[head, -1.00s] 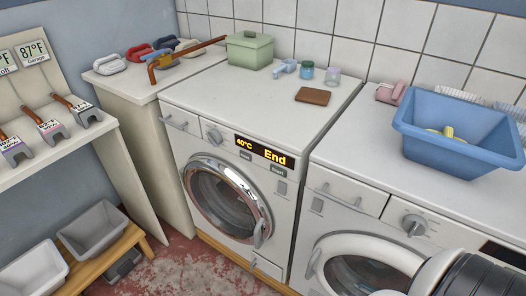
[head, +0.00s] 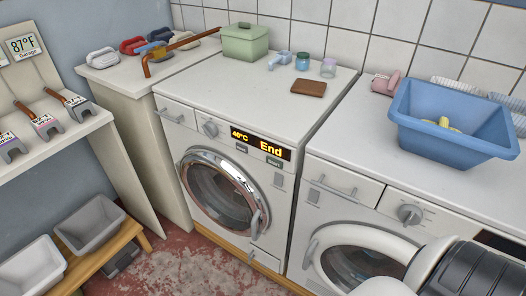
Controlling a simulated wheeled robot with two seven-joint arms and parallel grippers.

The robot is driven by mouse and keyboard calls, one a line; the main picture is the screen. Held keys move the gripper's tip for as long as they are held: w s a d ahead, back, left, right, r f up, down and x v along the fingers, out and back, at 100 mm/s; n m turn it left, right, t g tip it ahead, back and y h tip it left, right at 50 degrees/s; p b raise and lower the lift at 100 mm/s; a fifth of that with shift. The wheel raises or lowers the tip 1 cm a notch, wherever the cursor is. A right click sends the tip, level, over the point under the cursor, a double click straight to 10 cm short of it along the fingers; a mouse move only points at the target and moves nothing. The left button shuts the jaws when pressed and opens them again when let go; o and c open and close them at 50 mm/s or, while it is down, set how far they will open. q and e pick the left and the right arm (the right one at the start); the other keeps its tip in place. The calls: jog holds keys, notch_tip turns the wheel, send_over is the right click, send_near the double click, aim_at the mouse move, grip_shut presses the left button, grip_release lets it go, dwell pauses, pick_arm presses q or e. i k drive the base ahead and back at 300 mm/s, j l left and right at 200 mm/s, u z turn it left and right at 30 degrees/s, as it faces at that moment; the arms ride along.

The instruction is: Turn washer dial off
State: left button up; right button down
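The left washer (head: 235,168) stands against the tiled wall with its round chrome-rimmed door closed. Its dial (head: 210,129) sits on the front panel, left of a display (head: 256,143) that reads 40°C and End. A second machine (head: 330,188) stands to its right, with a similar dial (head: 409,214) and a round door opening below it. The dials' exact pointer settings are too small to read. Neither of my grippers is in view. A black and white rounded part at the lower right, likely my arm, covers part of the second machine's front.
A green lidded box (head: 245,42), small jars (head: 302,61) and a brown block (head: 308,88) lie on the left washer. A blue basket (head: 450,140) sits on the second machine. Grey bins (head: 90,224) rest on a low wooden bench. Floor before the left washer is clear.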

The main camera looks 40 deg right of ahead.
aim_at(209, 129)
jog(key=i+j, duration=0.15)
jog(key=i+j+z, duration=0.1)
jog(key=z, duration=0.25)
jog(key=i+j+z, duration=0.1)
jog(key=z, duration=0.25)
jog(key=j+z, duration=0.35)
jog(key=i+l, duration=0.05)
